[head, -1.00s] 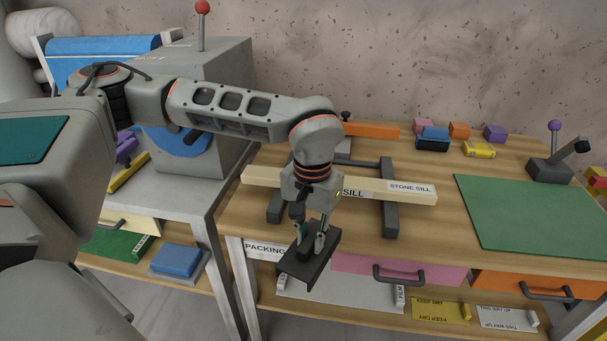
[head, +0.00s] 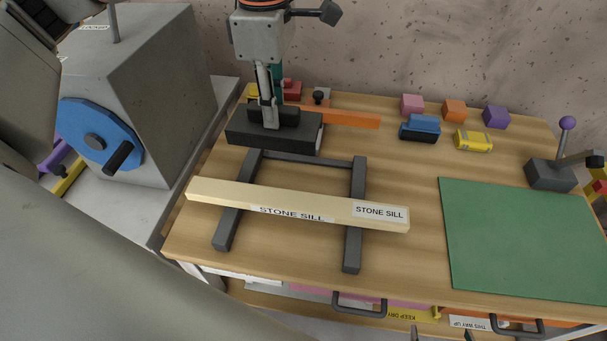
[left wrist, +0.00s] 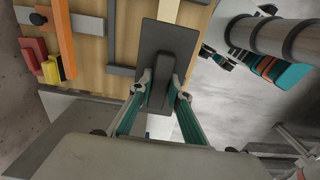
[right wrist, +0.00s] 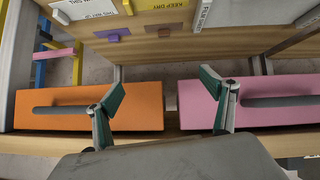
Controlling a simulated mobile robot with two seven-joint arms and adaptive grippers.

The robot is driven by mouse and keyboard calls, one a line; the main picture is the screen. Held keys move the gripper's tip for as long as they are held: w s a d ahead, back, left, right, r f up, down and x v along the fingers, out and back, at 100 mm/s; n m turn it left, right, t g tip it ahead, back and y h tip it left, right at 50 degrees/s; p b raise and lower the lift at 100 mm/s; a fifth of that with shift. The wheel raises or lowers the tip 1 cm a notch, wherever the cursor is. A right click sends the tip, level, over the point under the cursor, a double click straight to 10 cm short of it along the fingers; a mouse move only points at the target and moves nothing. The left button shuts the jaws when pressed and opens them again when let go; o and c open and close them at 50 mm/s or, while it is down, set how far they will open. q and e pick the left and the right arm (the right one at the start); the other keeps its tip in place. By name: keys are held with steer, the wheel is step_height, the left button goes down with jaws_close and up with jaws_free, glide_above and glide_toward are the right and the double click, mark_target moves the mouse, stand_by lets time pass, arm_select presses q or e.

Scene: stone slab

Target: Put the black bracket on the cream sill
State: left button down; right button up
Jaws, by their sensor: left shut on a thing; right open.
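The black bracket (head: 268,136), a dark flat plate with a raised rib, is in my left gripper (head: 267,118). My left gripper is shut on the rib, also in the left wrist view (left wrist: 160,92), where the bracket's plate (left wrist: 165,48) extends beyond the fingers. In the head view the bracket appears behind the cream sill (head: 325,206), near the back of the dark frame; its height above the table is unclear. The sill, labelled STONE SILL, lies across the frame's two bars. My right gripper (right wrist: 163,85) is open and empty, facing drawer fronts.
The dark frame (head: 354,245) lies on the wooden table. An orange bar (head: 345,118) is beside the bracket; several coloured blocks stand behind. A green mat (head: 530,240) and lever device (head: 550,174) are at right. A grey machine (head: 150,90) stands left. Orange (right wrist: 60,95) and pink (right wrist: 275,90) drawers face my right gripper.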

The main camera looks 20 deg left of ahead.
arm_select(q)
steer(key=shift+f, duration=0.3)
step_height(320, 180, down, 19)
steer(key=b, duration=0.3)
steer(key=shift+s+f, duration=0.1)
steer(key=shift+f+b, duration=0.6)
steer(key=shift+b, duration=0.1)
steer(key=c, duration=1.9)
jaws_free()
arm_select(e)
steer(key=shift+w+a+f+y, duration=0.2)
steer(key=shift+a+f, duration=0.2)
steer(key=shift+a, duration=0.15)
steer(key=shift+w+a+f+y, duration=0.2)
steer(key=shift+a+f, duration=0.15)
steer(key=shift+a, duration=0.2)
